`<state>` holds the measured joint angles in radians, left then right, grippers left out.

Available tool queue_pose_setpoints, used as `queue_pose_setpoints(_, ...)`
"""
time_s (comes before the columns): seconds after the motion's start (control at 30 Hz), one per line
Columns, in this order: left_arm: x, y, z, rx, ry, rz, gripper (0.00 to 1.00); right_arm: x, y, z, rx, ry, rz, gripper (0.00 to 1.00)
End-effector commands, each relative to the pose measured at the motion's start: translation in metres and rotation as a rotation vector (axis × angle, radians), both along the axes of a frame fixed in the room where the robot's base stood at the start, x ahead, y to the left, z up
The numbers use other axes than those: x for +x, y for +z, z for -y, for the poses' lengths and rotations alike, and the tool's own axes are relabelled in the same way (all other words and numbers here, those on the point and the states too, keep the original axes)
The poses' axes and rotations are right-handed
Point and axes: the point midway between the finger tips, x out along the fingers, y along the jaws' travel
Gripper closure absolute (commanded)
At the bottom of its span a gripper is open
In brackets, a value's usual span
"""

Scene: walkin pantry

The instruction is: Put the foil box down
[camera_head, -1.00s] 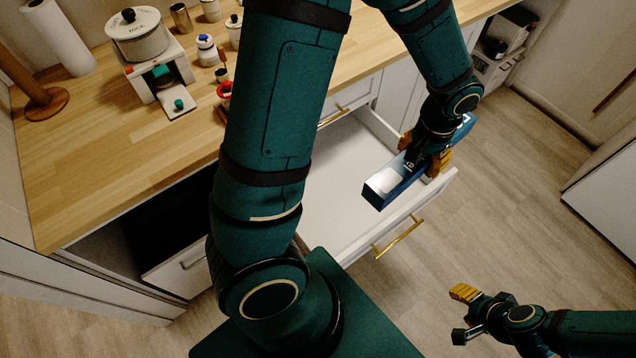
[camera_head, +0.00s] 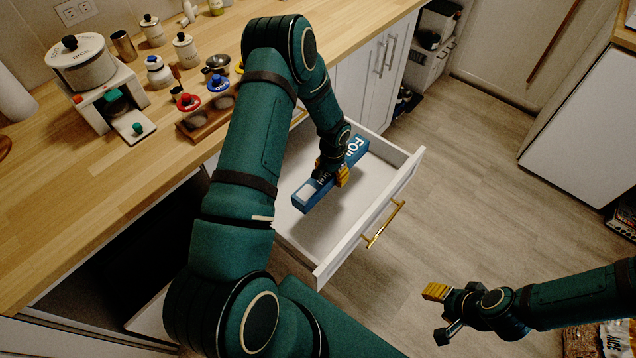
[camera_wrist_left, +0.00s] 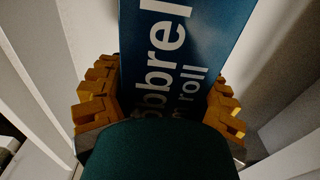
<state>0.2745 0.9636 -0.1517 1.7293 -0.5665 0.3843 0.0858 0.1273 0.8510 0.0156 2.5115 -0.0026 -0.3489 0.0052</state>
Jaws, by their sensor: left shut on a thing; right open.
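The foil box (camera_head: 355,150) is a long blue carton with white lettering. In the head view it lies lengthwise within the outline of the open white drawer (camera_head: 386,196). My left gripper (camera_head: 334,176) is shut on the box around its middle. The left wrist view shows the box (camera_wrist_left: 185,50) between the yellow fingers of my left gripper (camera_wrist_left: 160,105), one on each side. I cannot tell whether the underside of the box touches the drawer floor. My right gripper (camera_head: 440,312) is open and empty, above the floor at the lower right.
The drawer's front has a gold handle (camera_head: 384,224). The rest of the drawer looks empty.

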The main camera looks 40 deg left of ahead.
Motion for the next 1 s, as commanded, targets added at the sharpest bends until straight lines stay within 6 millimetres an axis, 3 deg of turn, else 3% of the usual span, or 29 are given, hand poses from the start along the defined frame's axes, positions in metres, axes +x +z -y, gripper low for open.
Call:
queue_pose_setpoints(0.03, -0.001, -0.013, 0.001, -0.001, 0.0, -0.003, 0.88, 0.0, -0.003, 0.0, 0.0, 0.0, 0.001, 0.53)
queue_pose_setpoints(0.2, -0.001, -0.039, 0.0, -0.001, 0.001, -0.002, 0.88, 0.001, -0.008, 0.0, 0.0, -0.001, 0.004, 0.53)
queue_pose_setpoints(0.43, 0.0, -0.055, 0.0, 0.0, 0.001, -0.001, 0.88, 0.002, -0.011, 0.0, -0.001, -0.001, 0.005, 0.53)
queue_pose_setpoints(0.63, -0.001, -0.082, 0.0, 0.0, 0.002, -0.002, 0.88, 0.003, -0.017, 0.0, -0.002, -0.002, 0.008, 0.53)
queue_pose_setpoints(1.0, 0.0, -0.087, 0.001, 0.0, 0.002, 0.0, 0.88, 0.004, -0.019, 0.0, -0.001, -0.002, 0.009, 0.53)
